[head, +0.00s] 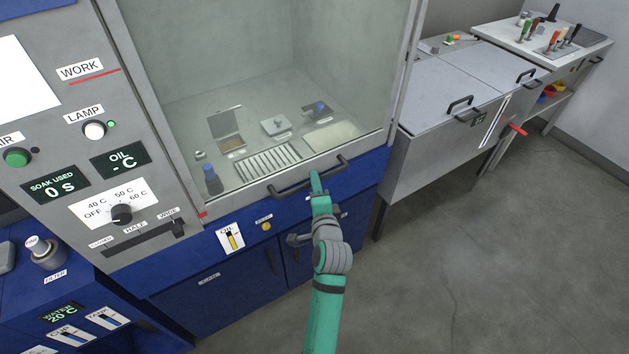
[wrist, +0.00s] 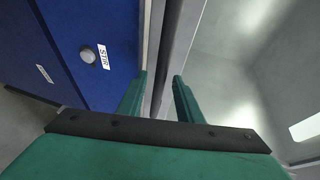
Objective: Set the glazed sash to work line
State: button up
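The glazed sash (head: 265,85) is a tall clear pane in a grey frame, lowered so its bottom rail sits just above the blue front panel. A dark bar handle (head: 290,187) runs along that rail. A red line (head: 95,77) lies under the WORK label on the left post, well above the rail. A small red mark (head: 203,214) shows at the rail's left end. My gripper (head: 314,176) is at the right part of the handle. In the wrist view my gripper (wrist: 160,88) has its fingers apart, with a grey bar running between them; contact is unclear.
Behind the glass are a slatted grate (head: 267,163), a blue-capped bottle (head: 212,180) and small trays. A knob (head: 121,214) and a slider (head: 178,228) are on the left panel. A grey lidded cabinet (head: 460,95) stands right. The floor at front right is clear.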

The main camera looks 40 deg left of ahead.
jog(key=shift+x, duration=1.1)
grip_shut()
